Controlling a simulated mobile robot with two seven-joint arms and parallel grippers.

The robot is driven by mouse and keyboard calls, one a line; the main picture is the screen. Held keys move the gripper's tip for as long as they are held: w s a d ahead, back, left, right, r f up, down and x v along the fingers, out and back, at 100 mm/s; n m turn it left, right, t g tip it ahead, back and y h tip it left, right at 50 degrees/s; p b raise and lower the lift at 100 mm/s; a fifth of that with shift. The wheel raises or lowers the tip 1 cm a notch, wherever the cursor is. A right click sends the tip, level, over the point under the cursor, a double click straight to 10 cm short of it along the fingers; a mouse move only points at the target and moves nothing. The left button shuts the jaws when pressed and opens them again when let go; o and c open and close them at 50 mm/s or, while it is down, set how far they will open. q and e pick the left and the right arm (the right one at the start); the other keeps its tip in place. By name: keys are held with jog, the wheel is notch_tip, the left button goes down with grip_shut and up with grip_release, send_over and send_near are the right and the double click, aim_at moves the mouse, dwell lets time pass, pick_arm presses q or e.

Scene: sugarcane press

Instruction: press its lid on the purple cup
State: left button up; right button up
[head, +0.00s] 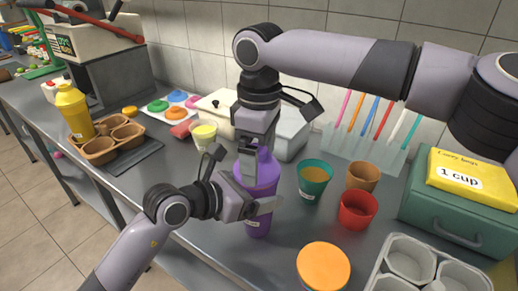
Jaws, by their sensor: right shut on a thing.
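The purple cup (258,222) stands upright on the counter in the middle of the view. My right gripper (252,170) comes down from above and is shut on a purple piece, seemingly the lid (265,155), at the cup's top. The fingers hide much of the lid, so I cannot tell whether it is seated on the rim. My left gripper (262,206) is at the cup's side, with one finger across its front. The other finger is hidden, so its grip on the cup is unclear.
A teal cup (314,180), a brown cup (362,177) and a red cup (358,210) stand close on the right. An orange-lidded cup (323,266) is in front. A mat with coloured lids (158,105) and a straw rack (362,150) lie behind.

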jog(key=shift+f, duration=0.65)
dwell(0.4)
jog(key=o, duration=0.6)
jog(key=shift+o, duration=0.2)
notch_tip(320, 180, up, 12)
pick_arm(q)
jog(key=o, duration=1.3)
